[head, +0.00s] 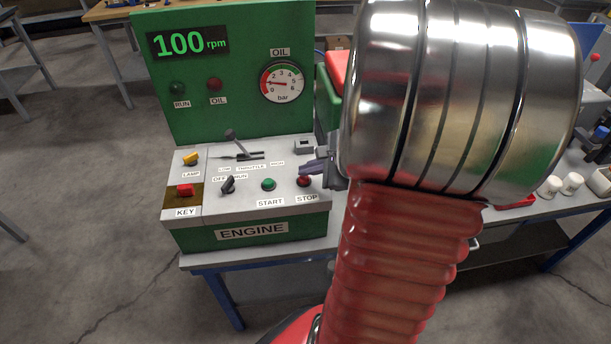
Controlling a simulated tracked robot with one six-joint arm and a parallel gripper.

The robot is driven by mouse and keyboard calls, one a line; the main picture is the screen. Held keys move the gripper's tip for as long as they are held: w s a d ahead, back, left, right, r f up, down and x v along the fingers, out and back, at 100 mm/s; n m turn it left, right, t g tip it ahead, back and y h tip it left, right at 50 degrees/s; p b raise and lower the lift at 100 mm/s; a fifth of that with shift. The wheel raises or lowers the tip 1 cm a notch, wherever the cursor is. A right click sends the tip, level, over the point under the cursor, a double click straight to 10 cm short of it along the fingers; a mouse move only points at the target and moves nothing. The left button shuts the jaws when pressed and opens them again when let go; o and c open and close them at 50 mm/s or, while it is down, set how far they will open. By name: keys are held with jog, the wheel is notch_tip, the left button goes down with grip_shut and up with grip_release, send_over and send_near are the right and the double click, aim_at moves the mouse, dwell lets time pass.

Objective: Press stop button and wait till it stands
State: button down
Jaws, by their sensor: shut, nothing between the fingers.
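The red STOP button (304,181) is at the right end of the engine panel's sloped top (250,199), above its STOP label. My gripper (305,168) is shut and empty, just above and close to the STOP button; I cannot tell whether it touches it. The green START button (268,185) is to the left. The display (190,42) reads 100 rpm. The RUN lamp (178,88) looks dark green and the OIL lamp (214,84) dark red. The oil gauge (282,83) needle points left, near 1 to 2 bar.
A throttle lever (236,142), a yellow LAMP switch (191,159), a red KEY switch (185,190) and a black OFF/RUN knob (228,185) share the panel. White containers (560,185) stand on the bench at right. My arm hides the middle right.

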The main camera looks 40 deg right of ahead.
aim_at(307, 179)
jog(key=shift+r, duration=0.6)
jog(key=shift+r, duration=0.1)
notch_tip(307, 179, up, 5)
jog(key=shift+f, duration=0.1)
dwell(0.5)
dwell(0.4)
